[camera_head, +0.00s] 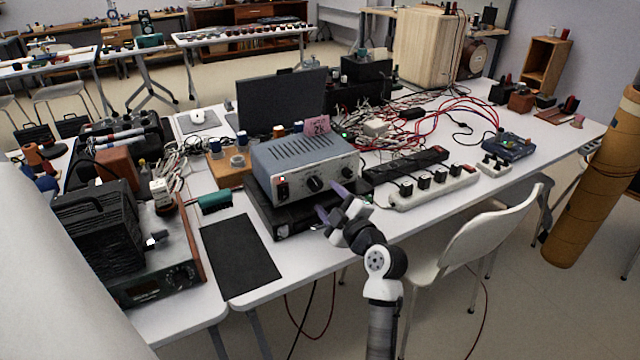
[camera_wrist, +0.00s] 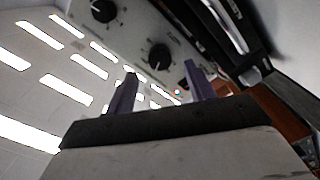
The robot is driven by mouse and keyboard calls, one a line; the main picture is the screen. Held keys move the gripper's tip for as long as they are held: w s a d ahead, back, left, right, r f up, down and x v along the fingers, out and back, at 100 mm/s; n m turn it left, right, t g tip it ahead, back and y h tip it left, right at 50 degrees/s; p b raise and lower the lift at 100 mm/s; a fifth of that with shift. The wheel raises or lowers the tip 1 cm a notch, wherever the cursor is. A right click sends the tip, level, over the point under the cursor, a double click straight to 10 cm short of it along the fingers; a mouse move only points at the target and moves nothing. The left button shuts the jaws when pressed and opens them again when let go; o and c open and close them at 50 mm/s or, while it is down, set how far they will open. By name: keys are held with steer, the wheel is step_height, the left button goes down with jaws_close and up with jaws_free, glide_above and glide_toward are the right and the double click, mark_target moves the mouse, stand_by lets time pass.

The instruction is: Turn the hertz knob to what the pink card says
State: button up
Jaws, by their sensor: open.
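A grey signal box (camera_head: 305,165) with a pale front panel stands on a black case on the white table. Its panel has a larger dark knob (camera_head: 315,184) in the middle, other small controls and a red switch at the left. The panel's labels are too small to read. The pink card (camera_head: 317,125) stands at the box's top back edge and seems to read "2K". My gripper (camera_head: 331,200) is open in front of the panel, its purple fingers apart. In the wrist view a dark knob (camera_wrist: 159,56) appears between the fingertips (camera_wrist: 161,71); contact cannot be told.
The black case (camera_head: 285,220) juts out below the box. A black mat (camera_head: 240,255) lies to the left. A white chair (camera_head: 470,240) stands right of my arm.

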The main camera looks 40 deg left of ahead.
mark_target(318, 187)
steer(key=p+x, duration=0.1)
steer(key=x, duration=0.4)
steer(key=shift+w+a, duration=0.1)
steer(key=c, duration=1)
steer(key=shift+o, duration=0.2)
